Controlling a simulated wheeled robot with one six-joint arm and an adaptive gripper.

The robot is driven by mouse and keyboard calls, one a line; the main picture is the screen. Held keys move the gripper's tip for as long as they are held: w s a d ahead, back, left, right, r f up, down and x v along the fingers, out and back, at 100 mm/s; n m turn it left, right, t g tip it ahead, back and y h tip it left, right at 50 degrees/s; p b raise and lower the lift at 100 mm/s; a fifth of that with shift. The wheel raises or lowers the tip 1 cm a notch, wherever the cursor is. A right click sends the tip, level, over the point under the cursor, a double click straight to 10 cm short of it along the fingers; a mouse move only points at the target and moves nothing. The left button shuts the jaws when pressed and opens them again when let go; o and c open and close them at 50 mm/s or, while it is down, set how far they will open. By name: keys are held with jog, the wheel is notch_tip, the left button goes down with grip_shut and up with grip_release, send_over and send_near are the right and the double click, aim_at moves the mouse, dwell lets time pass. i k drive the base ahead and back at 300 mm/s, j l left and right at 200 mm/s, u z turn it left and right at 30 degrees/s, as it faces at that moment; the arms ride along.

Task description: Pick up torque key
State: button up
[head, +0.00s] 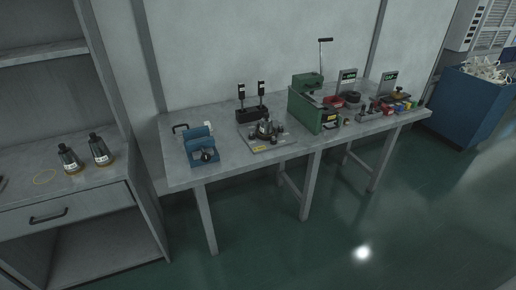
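I cannot tell for certain which object is the torque key. Two upright tools with dark heads (250,91) stand in a black block (252,114) at the back of the grey workbench (222,170). In front of them, a metal fixture with a dark top (265,130) sits on a grey plate (284,148). My gripper is not in view.
A green press (305,112) with a raised lever (322,58) stands mid-bench. Small coloured parts (385,107) crowd the right end. A blue bin (468,108) stands right. Green floor in front is clear.

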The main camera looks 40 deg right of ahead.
aim_at(260, 83)
jog(key=i+l+z, duration=0.15)
jog(key=i+l, duration=0.3)
jog(key=i+l+z, duration=0.15)
jog(key=i+l, duration=0.25)
jog(key=i, duration=0.15)
jog(key=i+l+z, duration=0.15)
jog(key=i+l, duration=0.15)
jog(key=i, duration=0.25)
